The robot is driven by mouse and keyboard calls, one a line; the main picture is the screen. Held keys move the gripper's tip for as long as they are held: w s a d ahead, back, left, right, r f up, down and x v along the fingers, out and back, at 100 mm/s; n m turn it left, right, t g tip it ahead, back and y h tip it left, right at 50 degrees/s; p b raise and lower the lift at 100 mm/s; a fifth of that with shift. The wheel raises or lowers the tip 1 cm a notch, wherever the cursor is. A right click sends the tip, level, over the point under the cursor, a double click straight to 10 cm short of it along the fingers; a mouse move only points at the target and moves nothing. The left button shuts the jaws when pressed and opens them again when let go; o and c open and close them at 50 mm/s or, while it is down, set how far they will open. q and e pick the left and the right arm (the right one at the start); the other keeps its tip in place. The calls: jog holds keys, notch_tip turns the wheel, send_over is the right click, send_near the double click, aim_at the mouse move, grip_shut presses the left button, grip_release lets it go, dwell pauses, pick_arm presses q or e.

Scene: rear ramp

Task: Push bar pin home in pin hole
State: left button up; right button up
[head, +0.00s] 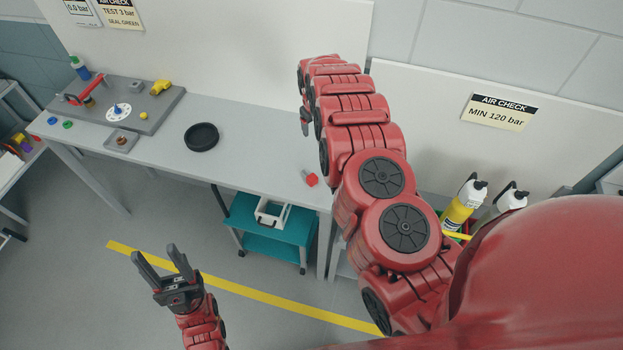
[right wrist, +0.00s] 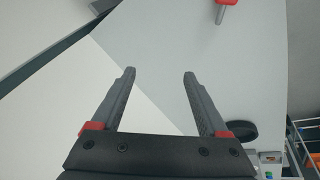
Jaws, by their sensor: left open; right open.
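A small pin with a red head and grey shaft (head: 311,179), which looks like the bar pin, lies on the grey bench near its right end. It also shows at the top of the right wrist view (right wrist: 227,8), beyond the fingertips. I cannot make out the pin hole; a red bar (head: 86,88) sits on the grey board at the left. My right gripper (right wrist: 159,73) is open and empty, apart from the pin; in the head view it is mostly hidden by its arm. My left gripper (head: 157,256) is open and empty over the floor.
The grey board (head: 160,107) carries a dial, a yellow part and small blocks. A black round dish (head: 202,136) stands on the bench (head: 255,130), whose middle is otherwise clear. A teal cart (head: 265,235) with a white bin stands below. Bottles (head: 459,207) stand at right.

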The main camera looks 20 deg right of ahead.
jog(key=s+a+r+g+y, duration=0.1)
jog(key=s+a+r+g, duration=0.25)
jog(key=s, duration=0.45)
jog(key=b, duration=0.8)
send_over(311, 176)
jog(key=shift+n, duration=0.3)
jog(key=f, duration=0.8)
jog(key=shift+w+d+f, duration=0.15)
jog(key=shift+d+f, duration=0.1)
jog(key=shift+d, duration=0.05)
jog(key=shift+f+b, duration=0.75)
jog(key=shift+f, duration=0.2)
jog(key=shift+f+p, duration=0.45)
jog(key=shift+p, duration=0.65)
jog(key=shift+a+f+p, duration=0.1)
jog(key=shift+f+p, duration=0.2)
jog(key=shift+p, duration=0.05)
notch_tip(311, 176, down, 4)
jog(key=shift+a+r+p, duration=0.15)
jog(key=shift+p, duration=1)
jog(key=shift+f, duration=0.6)
